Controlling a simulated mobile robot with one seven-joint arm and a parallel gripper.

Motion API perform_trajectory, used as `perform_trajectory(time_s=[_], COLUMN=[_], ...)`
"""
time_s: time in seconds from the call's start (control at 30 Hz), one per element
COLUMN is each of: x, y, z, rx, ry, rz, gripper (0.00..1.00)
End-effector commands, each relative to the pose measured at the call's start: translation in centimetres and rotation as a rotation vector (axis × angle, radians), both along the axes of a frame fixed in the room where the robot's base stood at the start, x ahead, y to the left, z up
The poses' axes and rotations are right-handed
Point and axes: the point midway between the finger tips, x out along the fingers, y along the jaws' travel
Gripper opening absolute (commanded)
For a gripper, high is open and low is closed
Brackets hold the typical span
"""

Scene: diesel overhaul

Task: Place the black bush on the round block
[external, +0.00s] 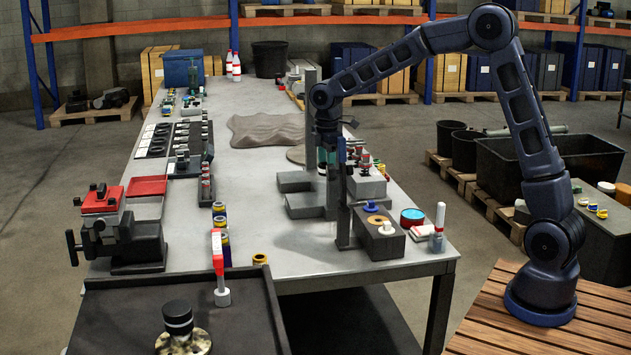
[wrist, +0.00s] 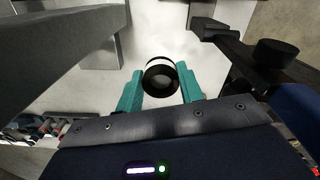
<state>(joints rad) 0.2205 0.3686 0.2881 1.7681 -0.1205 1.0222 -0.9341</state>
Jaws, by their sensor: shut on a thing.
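I cannot tell for sure which thing is the round block. A round, brass-coloured piece (external: 183,344) with a black cylinder on top stands in the dark tray at the front.
Grey steps (external: 305,205) and a dark upright (external: 343,225) stand close to my gripper. A dark block (external: 388,246) with rings lies at the right edge. A vise (external: 120,235) stands at the left. The front middle of the table (external: 290,255) is clear.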

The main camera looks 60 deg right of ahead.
Motion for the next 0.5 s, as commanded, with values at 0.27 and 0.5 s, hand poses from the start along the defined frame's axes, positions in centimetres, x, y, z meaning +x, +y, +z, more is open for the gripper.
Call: perform_trajectory(time_s=[0.27, 0.5], x=[0.3, 3.0], y=[0.5, 5.9], z=[0.6, 2.3], rx=[0.000, 0.003], ry=[-0.001, -0.003], rz=[0.003, 0.027], gripper=[0.07, 0.07])
